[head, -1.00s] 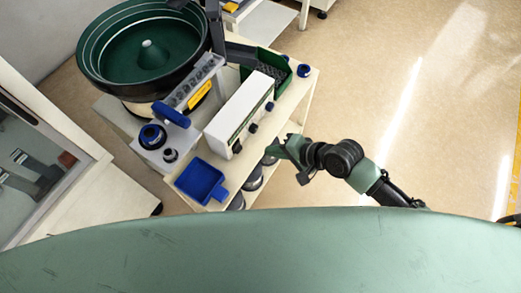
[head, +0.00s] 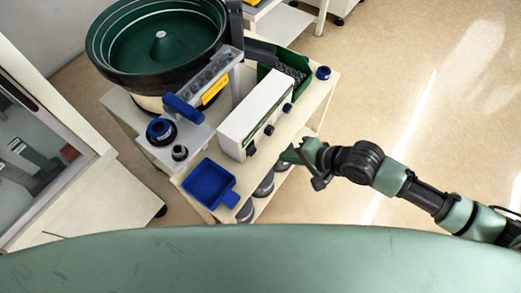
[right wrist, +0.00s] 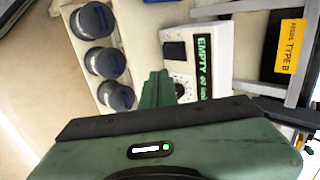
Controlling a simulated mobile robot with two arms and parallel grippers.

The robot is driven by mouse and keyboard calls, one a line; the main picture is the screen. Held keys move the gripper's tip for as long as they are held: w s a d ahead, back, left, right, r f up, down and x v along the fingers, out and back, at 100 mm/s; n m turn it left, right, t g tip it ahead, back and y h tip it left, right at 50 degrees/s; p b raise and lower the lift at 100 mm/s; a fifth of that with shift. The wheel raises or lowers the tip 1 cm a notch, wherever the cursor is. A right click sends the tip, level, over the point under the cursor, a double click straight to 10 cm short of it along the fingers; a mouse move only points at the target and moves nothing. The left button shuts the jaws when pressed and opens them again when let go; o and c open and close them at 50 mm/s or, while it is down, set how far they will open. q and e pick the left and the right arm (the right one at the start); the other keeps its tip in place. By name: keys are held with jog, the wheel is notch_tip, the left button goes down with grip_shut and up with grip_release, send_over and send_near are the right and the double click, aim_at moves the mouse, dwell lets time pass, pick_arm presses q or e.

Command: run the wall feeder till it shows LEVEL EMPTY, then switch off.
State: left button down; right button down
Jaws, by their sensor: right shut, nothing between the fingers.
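The bowl feeder (head: 160,62) has a green bowl and a black rim, at the upper left of the head view. Its white control box (head: 250,108) stands on the cart, with several dark knobs along its near side. In the right wrist view the box (right wrist: 222,35) has a dark display (right wrist: 203,70) with "EMPTY" in large green letters and smaller text beside it, partly cut off. A dial (right wrist: 182,84) sits beside the display. My right gripper (head: 287,156) is shut and empty, close beside the box's knob side; its fingers (right wrist: 157,88) point toward the dial. My left gripper is out of view.
A blue tray (head: 208,184) lies at the cart's near corner. A green bin (head: 290,66) of small parts stands behind the box. Jars (right wrist: 105,62) stand on the lower shelf. A yellow label (right wrist: 290,46) reads "TYPE B". Floor at right is clear.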

send_near(254, 151)
jog(key=x, duration=0.5)
jog(key=shift+f, duration=0.3)
jog(key=shift+w+a+f, duration=0.2)
jog(key=shift+w+a, duration=0.05)
jog(key=shift+a, duration=0.15)
